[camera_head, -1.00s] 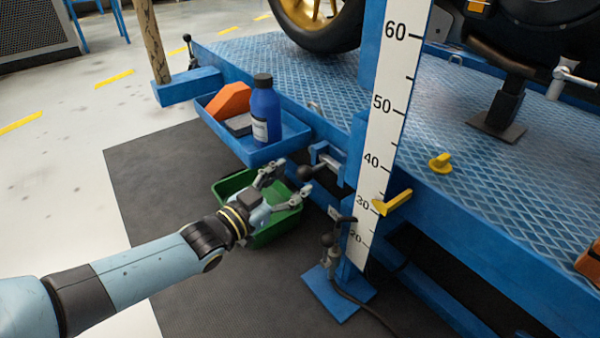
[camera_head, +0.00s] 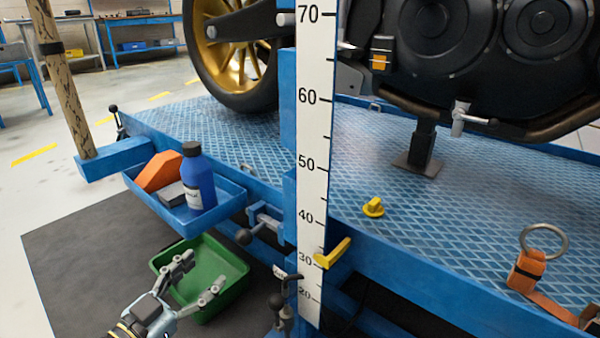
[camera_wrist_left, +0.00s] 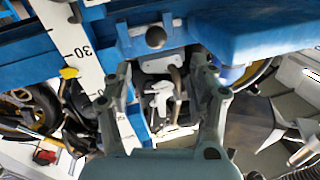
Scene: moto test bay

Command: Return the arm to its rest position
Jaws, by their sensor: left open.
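My left gripper (camera_head: 194,284) is at the lower left of the head view, open, with nothing between its fingers. It appears in front of and over the green bin (camera_head: 226,291), apart from the blue lift. In the left wrist view the two fingers (camera_wrist_left: 165,90) are spread apart and empty, with the lift's underside and a black knob beyond them. Most of my left arm is outside the head view. My right gripper is in neither view.
A blue side tray (camera_head: 226,206) holds a blue bottle (camera_head: 200,182) and an orange block (camera_head: 158,171). A yellow knob (camera_head: 373,207) and orange strap (camera_head: 527,271) lie on the platform (camera_head: 270,150).

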